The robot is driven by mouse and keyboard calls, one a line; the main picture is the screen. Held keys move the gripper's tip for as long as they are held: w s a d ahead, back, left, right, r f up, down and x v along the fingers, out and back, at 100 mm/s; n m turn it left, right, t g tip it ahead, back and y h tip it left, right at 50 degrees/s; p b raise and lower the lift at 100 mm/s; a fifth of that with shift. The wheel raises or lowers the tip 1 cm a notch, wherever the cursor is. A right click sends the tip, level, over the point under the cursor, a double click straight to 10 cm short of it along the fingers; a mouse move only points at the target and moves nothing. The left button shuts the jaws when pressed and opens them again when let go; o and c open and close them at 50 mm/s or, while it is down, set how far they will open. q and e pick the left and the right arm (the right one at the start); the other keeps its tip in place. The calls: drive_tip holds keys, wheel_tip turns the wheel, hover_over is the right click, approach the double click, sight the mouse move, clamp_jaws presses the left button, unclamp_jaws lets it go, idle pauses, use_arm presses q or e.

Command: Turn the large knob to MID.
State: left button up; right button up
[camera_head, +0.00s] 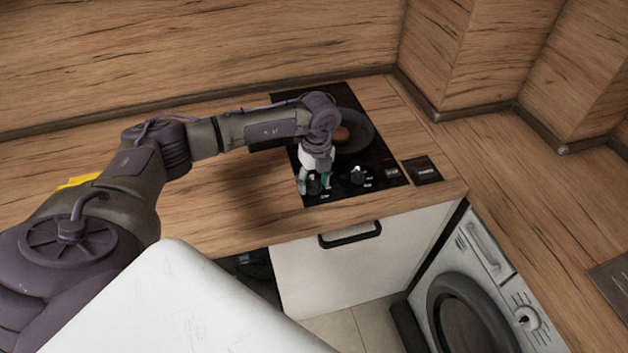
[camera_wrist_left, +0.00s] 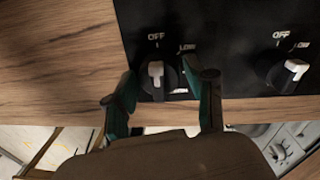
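The black hob panel (camera_head: 345,187) has two black knobs with white handles along its front. The left knob (camera_wrist_left: 157,72) sits between my left gripper's fingers in the wrist view, its white handle roughly upright below the OFF mark. The right knob (camera_head: 358,175) also shows in the wrist view (camera_wrist_left: 288,71), its handle tilted toward LOW. I cannot tell from size which knob is the large one. My left gripper (camera_head: 314,184) is open, with green-tipped fingers either side of the left knob; contact is unclear. No MID label is readable. My right gripper is out of view.
A dark pan (camera_head: 361,130) with a reddish-brown item (camera_head: 341,135) stands on the hob behind my left wrist. Wooden counter (camera_head: 230,205) lies left of the hob. A white cabinet front with a black handle (camera_head: 350,235) and a washing machine (camera_head: 470,290) are below.

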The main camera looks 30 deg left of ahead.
use_arm(q)
drive_tip(key=c, duration=0.7)
